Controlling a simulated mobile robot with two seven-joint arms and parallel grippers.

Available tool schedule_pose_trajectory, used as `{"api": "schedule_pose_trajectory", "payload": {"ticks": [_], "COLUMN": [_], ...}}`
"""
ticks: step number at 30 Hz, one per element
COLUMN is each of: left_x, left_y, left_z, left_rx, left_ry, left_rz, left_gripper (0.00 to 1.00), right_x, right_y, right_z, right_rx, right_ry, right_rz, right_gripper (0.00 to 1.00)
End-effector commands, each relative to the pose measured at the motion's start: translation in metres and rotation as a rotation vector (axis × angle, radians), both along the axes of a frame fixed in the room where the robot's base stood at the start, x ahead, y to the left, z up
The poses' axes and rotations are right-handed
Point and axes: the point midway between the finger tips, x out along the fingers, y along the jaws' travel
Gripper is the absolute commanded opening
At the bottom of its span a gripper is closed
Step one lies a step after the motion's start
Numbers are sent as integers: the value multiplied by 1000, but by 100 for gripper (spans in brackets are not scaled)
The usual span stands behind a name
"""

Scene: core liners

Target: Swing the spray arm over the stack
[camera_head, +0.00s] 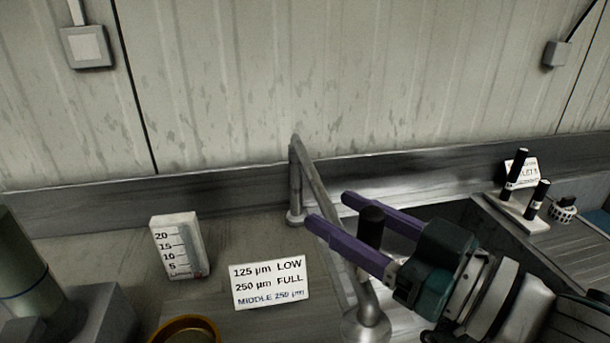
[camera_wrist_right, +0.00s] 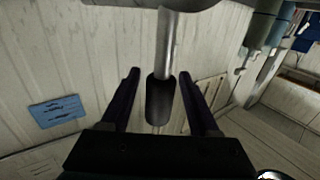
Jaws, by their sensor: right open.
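The spray arm (camera_head: 325,205) is a grey metal tube. It runs from the top of an upright post (camera_head: 295,185) by the wall toward the front, ending in a round metal head (camera_head: 366,326). A black upright grip (camera_head: 371,226) stands on it; it also shows in the right wrist view (camera_wrist_right: 159,102). My right gripper (camera_head: 328,208) is open, its two purple fingers on either side of the black grip, with gaps visible in the wrist view. A brass ring (camera_head: 185,322), perhaps the stack's rim, is cut off by the bottom edge. My left gripper is not in view.
A white card (camera_head: 270,282) with micron sizes and a white scale block (camera_head: 179,246) stand left of the arm. A dark green cylinder (camera_head: 22,262) is at far left. At right, a white holder (camera_head: 522,213) carries black-handled items. The wall closes the back.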

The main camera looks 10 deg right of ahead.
Motion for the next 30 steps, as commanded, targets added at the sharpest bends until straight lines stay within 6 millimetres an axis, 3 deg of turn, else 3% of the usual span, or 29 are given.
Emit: {"api": "schedule_pose_trajectory", "payload": {"ticks": [8, 25, 30], "left_x": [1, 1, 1], "left_y": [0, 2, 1], "left_z": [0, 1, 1], "left_rx": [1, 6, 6], "left_ry": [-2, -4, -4], "left_rz": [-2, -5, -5], "left_gripper": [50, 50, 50], "right_x": [2, 2, 2], "right_y": [2, 1, 1], "right_z": [0, 0, 0], "right_rx": [0, -1, -1], "right_ry": [0, 0, 0], "right_rz": [0, -1, -1], "right_gripper": [62, 0, 0]}}
